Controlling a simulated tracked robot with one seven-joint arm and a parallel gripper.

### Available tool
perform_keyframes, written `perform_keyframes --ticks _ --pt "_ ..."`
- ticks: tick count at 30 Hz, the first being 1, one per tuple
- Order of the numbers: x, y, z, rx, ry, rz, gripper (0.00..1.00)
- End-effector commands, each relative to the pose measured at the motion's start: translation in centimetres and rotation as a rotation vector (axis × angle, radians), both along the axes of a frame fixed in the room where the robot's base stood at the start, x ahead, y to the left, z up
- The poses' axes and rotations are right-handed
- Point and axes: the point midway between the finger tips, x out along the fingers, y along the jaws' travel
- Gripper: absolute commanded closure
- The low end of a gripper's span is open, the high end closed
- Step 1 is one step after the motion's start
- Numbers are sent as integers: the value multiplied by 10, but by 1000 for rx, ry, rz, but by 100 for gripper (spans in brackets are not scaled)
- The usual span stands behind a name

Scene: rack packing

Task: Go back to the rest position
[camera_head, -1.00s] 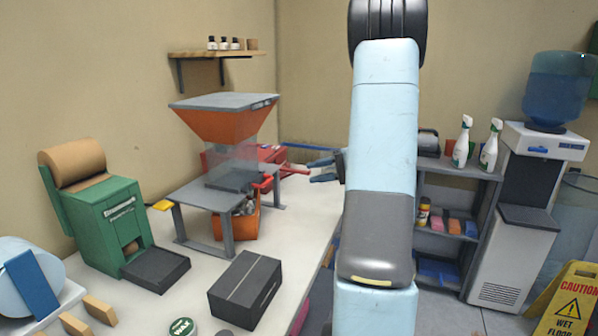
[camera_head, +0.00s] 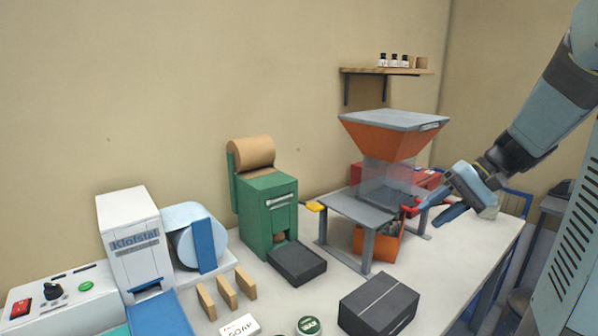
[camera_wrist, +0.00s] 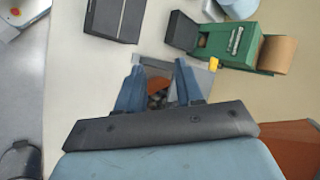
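My gripper (camera_head: 433,211) is at the right in the head view, beyond the hopper stand and above the table's far end. Its two blue fingers are spread apart with nothing between them. In the wrist view the open fingers (camera_wrist: 158,78) point at the grey stand, and the orange bin (camera_wrist: 157,84) with dark pieces in it shows between them, below and apart from the fingers. My arm comes in from the upper right of the head view.
The table (camera_head: 290,295) carries an orange hopper (camera_head: 385,138) on a grey stand (camera_head: 358,210), a green paper dispenser (camera_head: 268,215), a black box (camera_head: 378,303), a white Klofstal machine (camera_head: 132,240) and a wax tin (camera_head: 309,326). A wall shelf (camera_head: 385,71) hangs above.

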Motion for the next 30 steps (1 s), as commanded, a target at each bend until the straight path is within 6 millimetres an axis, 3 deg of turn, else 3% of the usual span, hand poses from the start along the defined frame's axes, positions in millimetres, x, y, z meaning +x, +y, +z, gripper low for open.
perform_keyframes --ticks 3,12,22,30 --pt "-23 20 6 -117 -11 39 64" --pt "-73 46 15 -404 -90 93 64" --pt "-117 56 27 -682 -286 103 64" --pt "-135 57 37 -809 -435 91 64"
